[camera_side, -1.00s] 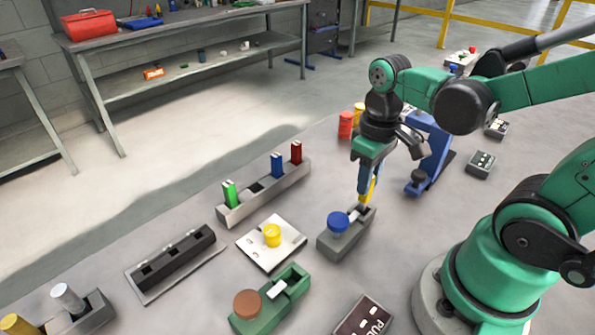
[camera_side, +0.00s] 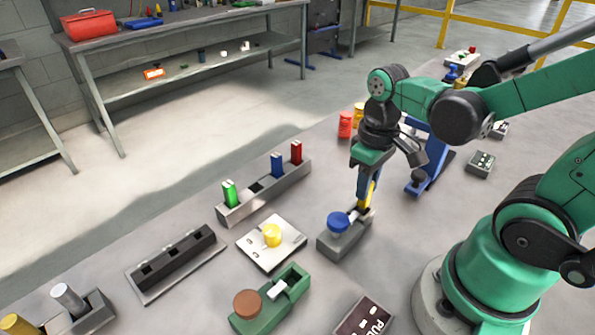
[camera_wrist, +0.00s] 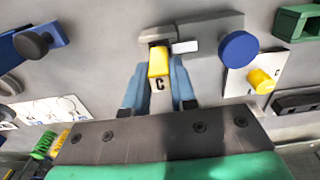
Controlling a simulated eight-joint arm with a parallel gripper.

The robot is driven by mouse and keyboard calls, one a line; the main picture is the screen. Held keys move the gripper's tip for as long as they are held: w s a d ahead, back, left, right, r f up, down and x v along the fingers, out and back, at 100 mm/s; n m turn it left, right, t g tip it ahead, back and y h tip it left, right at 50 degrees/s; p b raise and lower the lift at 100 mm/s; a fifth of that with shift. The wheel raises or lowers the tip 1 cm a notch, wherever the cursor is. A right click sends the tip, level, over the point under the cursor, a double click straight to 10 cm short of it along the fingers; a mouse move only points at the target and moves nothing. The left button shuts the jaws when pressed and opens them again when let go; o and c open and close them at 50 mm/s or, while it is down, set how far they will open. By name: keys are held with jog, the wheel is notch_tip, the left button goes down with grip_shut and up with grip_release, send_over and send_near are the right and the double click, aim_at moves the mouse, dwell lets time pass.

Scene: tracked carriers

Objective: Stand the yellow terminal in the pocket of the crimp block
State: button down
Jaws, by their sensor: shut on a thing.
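My gripper (camera_side: 366,190) points down with its blue fingers shut on the yellow terminal (camera_side: 370,192). In the wrist view the terminal (camera_wrist: 158,66) stands between the fingers (camera_wrist: 159,85), with a dark letter C on its near end. The grey crimp block with a blue knob (camera_side: 338,222) is right under it; the block also shows in the wrist view (camera_wrist: 210,28). The terminal's lower end is at the dark pocket at the block's far end. I cannot tell how deep it sits, as the fingers hide part of the pocket.
A rack (camera_side: 262,196) with green, blue and red terminals stands to the left. A white plate with a yellow knob (camera_side: 272,236) and a green block with a brown knob (camera_side: 250,304) are near the crimp block. A blue stand (camera_side: 428,165) is close on the right.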

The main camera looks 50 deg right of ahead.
jog(key=shift+f, duration=0.25)
dwell(0.3)
jog(key=shift+c, duration=0.8)
grip_release()
jog(key=shift+r, duration=3.5)
